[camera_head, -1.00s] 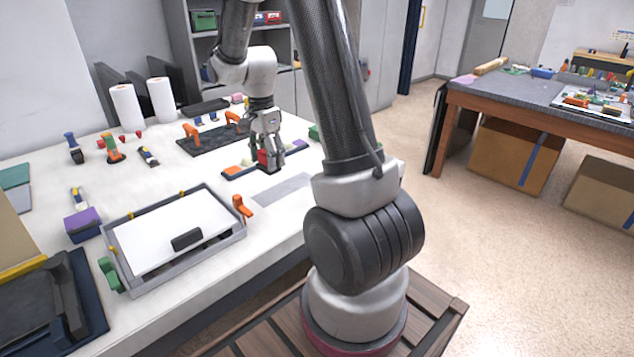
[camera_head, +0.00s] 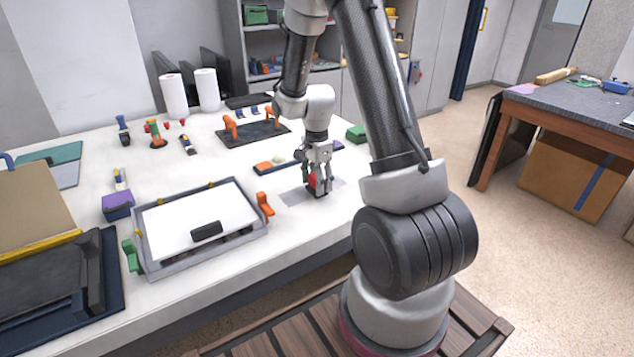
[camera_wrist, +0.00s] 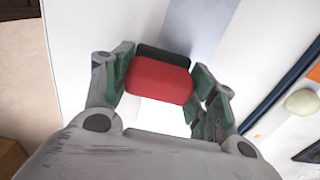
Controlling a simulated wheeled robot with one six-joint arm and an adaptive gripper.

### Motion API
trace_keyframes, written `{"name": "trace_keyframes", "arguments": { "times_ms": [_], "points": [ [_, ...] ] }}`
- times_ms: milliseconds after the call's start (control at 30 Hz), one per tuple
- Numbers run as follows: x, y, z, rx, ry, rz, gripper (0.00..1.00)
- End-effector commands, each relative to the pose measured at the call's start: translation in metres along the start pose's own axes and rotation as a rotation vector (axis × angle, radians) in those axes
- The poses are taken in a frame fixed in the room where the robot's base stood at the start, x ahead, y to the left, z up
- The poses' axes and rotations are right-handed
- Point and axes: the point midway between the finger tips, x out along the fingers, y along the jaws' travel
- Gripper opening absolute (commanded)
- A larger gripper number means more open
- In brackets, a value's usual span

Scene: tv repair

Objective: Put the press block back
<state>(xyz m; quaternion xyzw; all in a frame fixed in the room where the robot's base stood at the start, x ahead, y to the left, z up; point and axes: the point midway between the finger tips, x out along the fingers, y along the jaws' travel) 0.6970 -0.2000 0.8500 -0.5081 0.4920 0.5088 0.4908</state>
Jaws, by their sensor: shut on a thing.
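The press block, a red block (camera_head: 312,180) with a black part, is between the fingers of my gripper (camera_head: 318,187). In the wrist view the red block (camera_wrist: 158,80) fills the space between the fingers, and its black part (camera_wrist: 163,54) shows behind it. My gripper is shut on it, pointing down at or just above a pale grey rectangle (camera_head: 294,196) on the white table. That rectangle also shows in the wrist view (camera_wrist: 200,22). Whether the block touches the table I cannot tell.
A low tray (camera_head: 264,168) with orange and blue parts and a pale round thing lies just behind my gripper. A grey frame (camera_head: 150,268) with a white panel and a black handled piece (camera_head: 206,231) lies to the left. An orange clamp (camera_head: 265,204) stands at its right side.

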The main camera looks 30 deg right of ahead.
Motion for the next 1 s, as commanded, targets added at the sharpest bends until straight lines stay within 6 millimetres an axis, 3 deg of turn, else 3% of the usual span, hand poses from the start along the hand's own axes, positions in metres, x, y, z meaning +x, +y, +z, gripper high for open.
{"name": "trace_keyframes", "arguments": {
  "times_ms": [367,400,500,867,1000],
  "points": [
    [0.007,0.000,0.000,0.000,0.000,-0.001,0.28],
    [0.007,0.000,0.000,0.000,0.000,-0.001,0.61],
    [0.007,0.000,0.000,0.000,0.000,-0.001,0.79],
    [0.005,-0.001,0.000,0.000,0.000,-0.002,0.79],
    [-0.010,-0.001,0.000,0.000,0.001,-0.005,0.79]
  ]
}}
